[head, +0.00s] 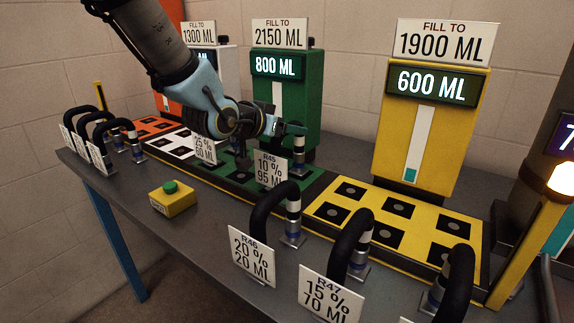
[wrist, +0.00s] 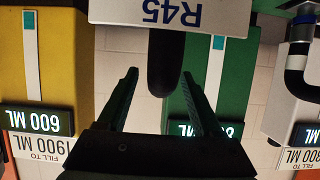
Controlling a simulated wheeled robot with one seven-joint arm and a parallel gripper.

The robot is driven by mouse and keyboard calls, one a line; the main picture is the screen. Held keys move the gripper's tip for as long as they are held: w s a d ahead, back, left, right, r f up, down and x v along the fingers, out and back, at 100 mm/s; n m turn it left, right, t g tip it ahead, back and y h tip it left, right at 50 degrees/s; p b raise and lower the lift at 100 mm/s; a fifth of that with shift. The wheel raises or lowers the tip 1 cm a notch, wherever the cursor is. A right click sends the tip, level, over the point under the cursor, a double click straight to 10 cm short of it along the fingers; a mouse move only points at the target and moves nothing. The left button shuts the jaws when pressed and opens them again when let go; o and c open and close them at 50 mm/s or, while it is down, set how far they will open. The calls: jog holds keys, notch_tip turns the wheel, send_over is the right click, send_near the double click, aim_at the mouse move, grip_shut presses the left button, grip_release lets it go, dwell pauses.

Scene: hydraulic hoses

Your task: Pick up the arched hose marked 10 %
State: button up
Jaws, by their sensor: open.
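In the wrist view, which is upside down, the dark hose (wrist: 165,62) comes down from below the R45 sign (wrist: 170,12). Its rounded end lies between the two open fingers of my gripper (wrist: 160,74). I cannot tell whether either finger touches the hose; gaps show on both sides.
Hoses R46 (head: 268,207) and R47 (head: 349,240) stand close at the right. The 25 % sign (head: 204,149) is just left. Green (head: 309,105) and yellow (head: 447,125) machines rise behind. A yellow button box (head: 176,203) sits on the bare grey table front.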

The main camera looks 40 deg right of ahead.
jog(key=shift+c, duration=0.2)
grip_shut()
dwell(0.3)
jog(key=shift+r, duration=0.1)
dwell(0.7)
